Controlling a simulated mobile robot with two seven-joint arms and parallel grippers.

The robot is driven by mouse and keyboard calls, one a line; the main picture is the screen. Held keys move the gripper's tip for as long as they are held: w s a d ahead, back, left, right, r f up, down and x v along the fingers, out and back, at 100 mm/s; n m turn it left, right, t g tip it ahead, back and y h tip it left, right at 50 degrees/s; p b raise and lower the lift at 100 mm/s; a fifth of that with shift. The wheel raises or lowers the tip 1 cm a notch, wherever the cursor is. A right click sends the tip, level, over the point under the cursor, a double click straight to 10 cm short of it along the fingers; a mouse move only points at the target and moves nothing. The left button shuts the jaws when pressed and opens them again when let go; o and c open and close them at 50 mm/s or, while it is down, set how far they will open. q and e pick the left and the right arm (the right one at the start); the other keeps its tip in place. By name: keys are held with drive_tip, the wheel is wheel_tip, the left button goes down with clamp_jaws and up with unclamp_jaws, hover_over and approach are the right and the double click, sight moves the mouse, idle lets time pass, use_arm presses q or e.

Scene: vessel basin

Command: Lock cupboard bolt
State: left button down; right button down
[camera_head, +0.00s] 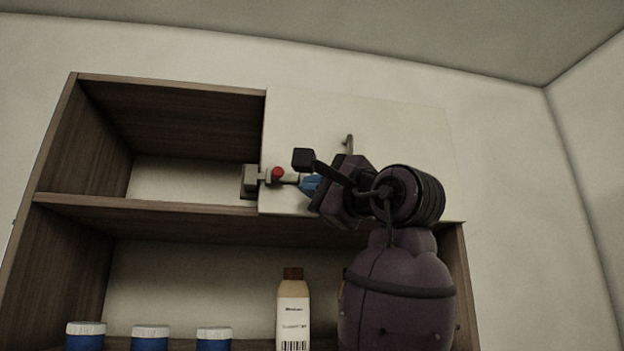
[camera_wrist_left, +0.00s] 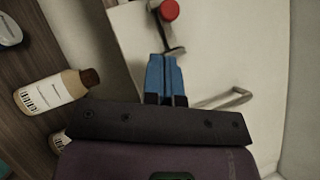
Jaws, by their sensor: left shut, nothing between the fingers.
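The cupboard bolt (camera_head: 268,176) sits at the left edge of the pale cupboard door (camera_head: 405,135), with a red knob (camera_head: 277,172) on it. A grey catch (camera_head: 250,179) is beside it at the door's edge. My left gripper (camera_head: 309,186) is just right of the bolt, its blue fingers pointing toward it. In the left wrist view the blue fingers (camera_wrist_left: 163,62) are together and empty, close to the metal end of the bolt (camera_wrist_left: 174,50); I cannot tell whether they touch. The red knob (camera_wrist_left: 168,10) shows beyond. My right gripper is not in view.
A bent metal door handle (camera_head: 349,143) sticks out above my gripper and also shows in the left wrist view (camera_wrist_left: 228,99). The left upper compartment (camera_head: 175,125) is open and empty. A labelled bottle (camera_head: 293,312) and several blue white-lidded jars (camera_head: 150,337) stand on the shelf below.

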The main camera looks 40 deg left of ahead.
use_arm(q)
drive_tip(key=b+v, duration=0.2)
drive_tip(key=v, duration=0.8)
idle(0.4)
